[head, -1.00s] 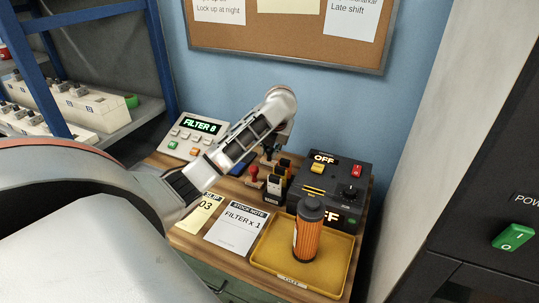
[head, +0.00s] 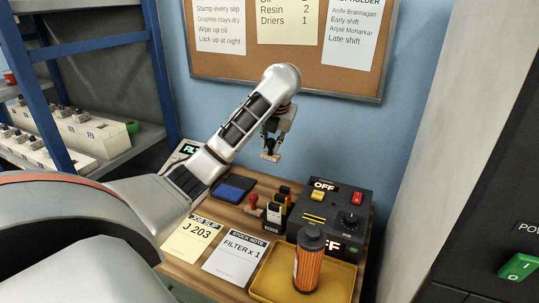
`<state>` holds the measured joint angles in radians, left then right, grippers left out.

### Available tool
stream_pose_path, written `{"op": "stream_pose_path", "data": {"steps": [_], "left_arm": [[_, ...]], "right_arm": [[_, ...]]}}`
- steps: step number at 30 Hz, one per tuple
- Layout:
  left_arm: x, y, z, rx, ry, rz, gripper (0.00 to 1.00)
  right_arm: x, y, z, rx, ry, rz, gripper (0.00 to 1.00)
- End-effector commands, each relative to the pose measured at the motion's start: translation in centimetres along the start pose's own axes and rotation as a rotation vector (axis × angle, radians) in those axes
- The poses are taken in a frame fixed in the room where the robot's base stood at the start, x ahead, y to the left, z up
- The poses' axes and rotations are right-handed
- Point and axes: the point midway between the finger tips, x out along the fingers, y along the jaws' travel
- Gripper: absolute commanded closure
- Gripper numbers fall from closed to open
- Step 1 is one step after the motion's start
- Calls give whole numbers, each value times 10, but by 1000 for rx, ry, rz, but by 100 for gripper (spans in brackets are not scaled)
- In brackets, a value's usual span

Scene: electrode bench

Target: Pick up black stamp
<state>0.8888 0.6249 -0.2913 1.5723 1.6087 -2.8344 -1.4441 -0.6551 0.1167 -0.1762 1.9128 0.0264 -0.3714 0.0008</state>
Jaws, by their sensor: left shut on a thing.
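My left gripper (head: 271,146) hangs pointing down, well above the back of the bench. It is shut on a small stamp, taken to be the black stamp (head: 270,156). Only its tan lower part shows clearly below the fingers; the fingers hide its upper part. A red-handled stamp (head: 253,202) stands on the bench below. My right gripper is not in view.
A blue pad (head: 234,188) lies left of the red stamp. A yellow tray (head: 272,275) holds an orange filter (head: 309,262). Two paper slips lie in front.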

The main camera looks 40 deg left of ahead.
Motion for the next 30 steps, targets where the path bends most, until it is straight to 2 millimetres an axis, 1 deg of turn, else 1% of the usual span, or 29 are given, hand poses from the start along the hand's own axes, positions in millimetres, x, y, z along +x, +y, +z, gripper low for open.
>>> {"op": "stream_pose_path", "data": {"steps": [1,5,6,9,13,19,29,30], "left_arm": [[-4,4,3,-2,-3,6,100],[-10,11,2,-10,11,11,100],[-21,12,7,-9,9,8,100],[-40,17,15,-10,11,8,100],[-50,18,19,-8,12,5,100],[-59,20,22,-8,15,5,100],[-60,20,23,-8,15,4,100],[-60,20,23,-8,15,4,86]], "right_arm": [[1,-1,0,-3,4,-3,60],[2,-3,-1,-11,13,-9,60],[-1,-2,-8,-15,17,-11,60],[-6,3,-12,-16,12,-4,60],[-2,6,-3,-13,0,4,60],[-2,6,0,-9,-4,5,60],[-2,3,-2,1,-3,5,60],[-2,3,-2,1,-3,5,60]]}}
